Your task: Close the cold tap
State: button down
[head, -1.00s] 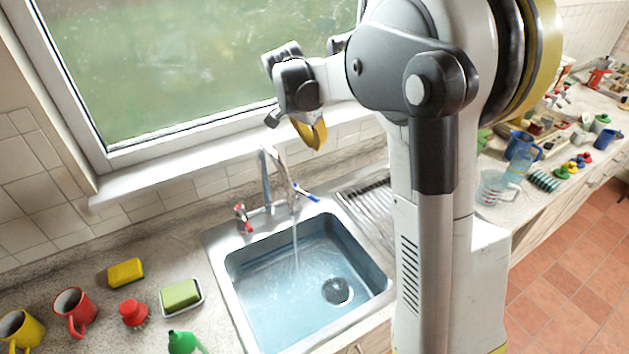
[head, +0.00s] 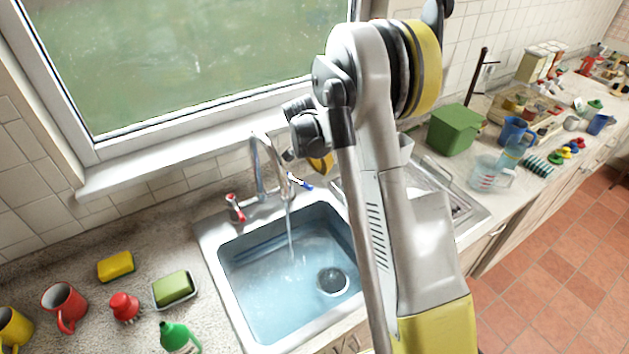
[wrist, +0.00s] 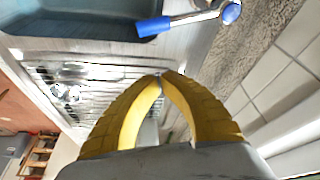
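The cold tap (head: 302,184) has a blue-ended lever and sits right of the chrome spout (head: 256,160). Its blue lever also shows at the top of the wrist view (wrist: 155,27). Water (head: 291,232) runs from the spout into the sink. My gripper's yellow fingers (wrist: 161,76) meet at their tips in the wrist view, with nothing between them. In the head view, my gripper (head: 320,164) is close behind and right of the cold tap, partly hidden by my arm. The wrist view shows a gap between the fingertips and the lever.
The red-handled tap (head: 235,207) stands left of the spout. The sink (head: 225,290) holds water, with a metal drainer (head: 455,185) on its right. The tiled wall and window sill (head: 165,172) are close behind. A green box (head: 455,129) stands beyond the drainer.

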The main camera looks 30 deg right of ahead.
aim_at(298, 182)
jog(key=shift+s+a+f, duration=0.2)
jog(key=shift+a+f, duration=0.1)
jog(key=shift+a, duration=0.25)
jog(key=shift+s+a+f, duration=0.2)
jog(key=shift+a+f, duration=0.05)
jog(key=shift+a, duration=0.35)
jog(key=shift+s+a+f, duration=0.2)
jog(key=shift+a+f, duration=0.1)
jog(key=shift+a, duration=0.25)
jog(key=shift+s+a+b, duration=0.3)
jog(key=shift+a+b, duration=0.2)
jog(key=shift+b, duration=0.05)
jog(key=shift+s+a+b, duration=0.25)
jog(key=shift+a+b, duration=0.25)
jog(key=shift+d, duration=0.1)
jog(key=shift+w, duration=0.1)
